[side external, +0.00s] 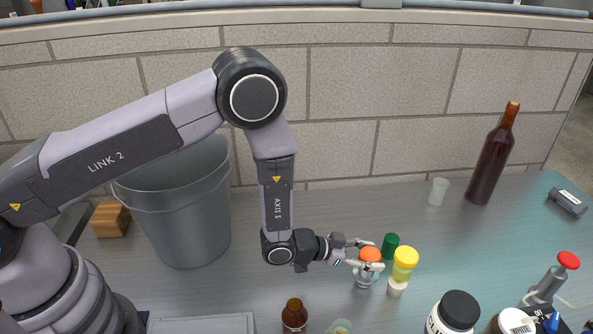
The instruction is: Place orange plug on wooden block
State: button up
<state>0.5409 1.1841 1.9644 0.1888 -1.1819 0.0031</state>
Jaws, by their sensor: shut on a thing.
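The orange plug (370,254) is between the fingers of my gripper (374,256), right of the middle of the bench. My gripper is shut on it, reaching in from the left. A small clear or shiny piece (364,279) shows directly below the plug; I cannot tell whether the two are joined or only touching. The wooden block (110,219) stands at the far left, beside the grey bucket, with part of it hidden behind the bucket.
The grey bucket (185,220) stands between my gripper and the block. A green cylinder (390,246) and a yellow-capped vial (403,264) are close to the gripper. Brown and white bottles line the front. A wine bottle (492,160) and a cup (438,191) stand at the back right.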

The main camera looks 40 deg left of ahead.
jog(key=shift+f, duration=0.15)
jog(key=o, duration=1.2)
